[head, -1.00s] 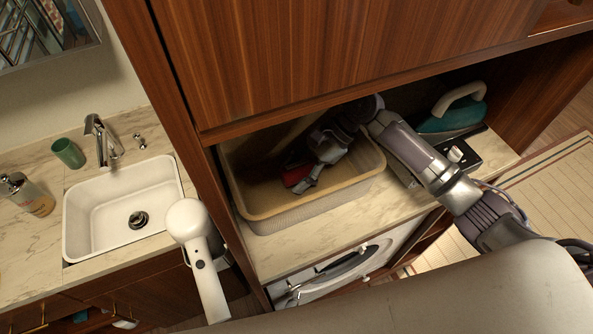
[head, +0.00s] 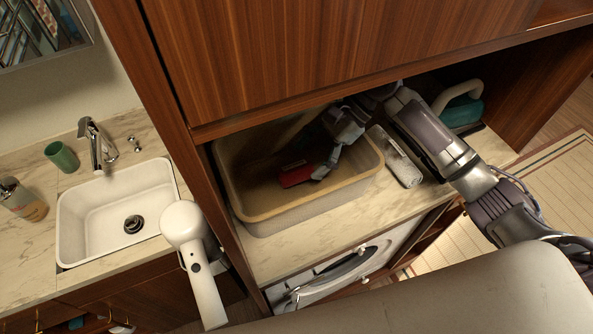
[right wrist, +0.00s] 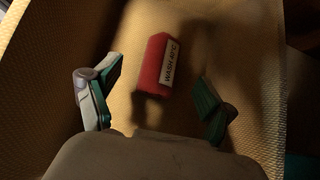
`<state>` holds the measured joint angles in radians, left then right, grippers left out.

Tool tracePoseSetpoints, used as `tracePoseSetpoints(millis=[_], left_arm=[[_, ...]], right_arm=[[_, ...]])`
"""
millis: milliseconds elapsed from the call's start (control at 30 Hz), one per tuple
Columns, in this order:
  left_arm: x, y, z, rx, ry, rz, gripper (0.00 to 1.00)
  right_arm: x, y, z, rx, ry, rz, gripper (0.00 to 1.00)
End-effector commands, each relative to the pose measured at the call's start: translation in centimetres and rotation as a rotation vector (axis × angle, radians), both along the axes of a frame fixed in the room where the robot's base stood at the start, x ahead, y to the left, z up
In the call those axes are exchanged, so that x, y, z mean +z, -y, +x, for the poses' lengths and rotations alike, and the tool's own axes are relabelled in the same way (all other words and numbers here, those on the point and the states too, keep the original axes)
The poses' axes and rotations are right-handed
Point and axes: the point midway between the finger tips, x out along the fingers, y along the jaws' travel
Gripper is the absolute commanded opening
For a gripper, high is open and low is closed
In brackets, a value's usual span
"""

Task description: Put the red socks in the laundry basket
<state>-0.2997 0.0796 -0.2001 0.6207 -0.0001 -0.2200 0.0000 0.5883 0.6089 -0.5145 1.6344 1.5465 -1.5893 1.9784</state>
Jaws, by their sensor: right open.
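The red socks (head: 295,174), a small rolled bundle with a white label, lie inside the tan laundry basket (head: 300,208) on the counter. In the right wrist view the red socks (right wrist: 158,64) rest on the woven basket floor, and the label reads "WASH 40°C". My right gripper (head: 327,168) is over the inside of the basket, just right of the socks. In the right wrist view my right gripper (right wrist: 152,92) is open, its fingers apart on either side below the socks, holding nothing.
A washing machine (head: 345,265) sits under the counter. A wooden cabinet hangs low above the basket. A sink (head: 118,215) is at left.

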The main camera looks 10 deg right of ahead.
Motion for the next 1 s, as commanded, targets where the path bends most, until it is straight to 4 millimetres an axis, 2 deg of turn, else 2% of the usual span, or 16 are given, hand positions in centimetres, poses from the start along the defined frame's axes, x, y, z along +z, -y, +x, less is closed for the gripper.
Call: tracePoseSetpoints(millis=[200,400,1000], left_arm=[[-1.0,0.0,0.0,0.000,0.000,0.000,0.40],[-1.2,0.0,0.0,0.000,-0.001,0.000,0.40],[-1.3,0.0,-0.1,0.000,-0.001,0.000,0.40]], right_arm=[[2.9,3.0,0.7,-0.001,0.003,0.000,0.82],[4.3,4.2,0.8,0.001,0.001,0.001,0.82],[4.4,4.2,1.0,-0.001,0.010,0.007,0.82]])
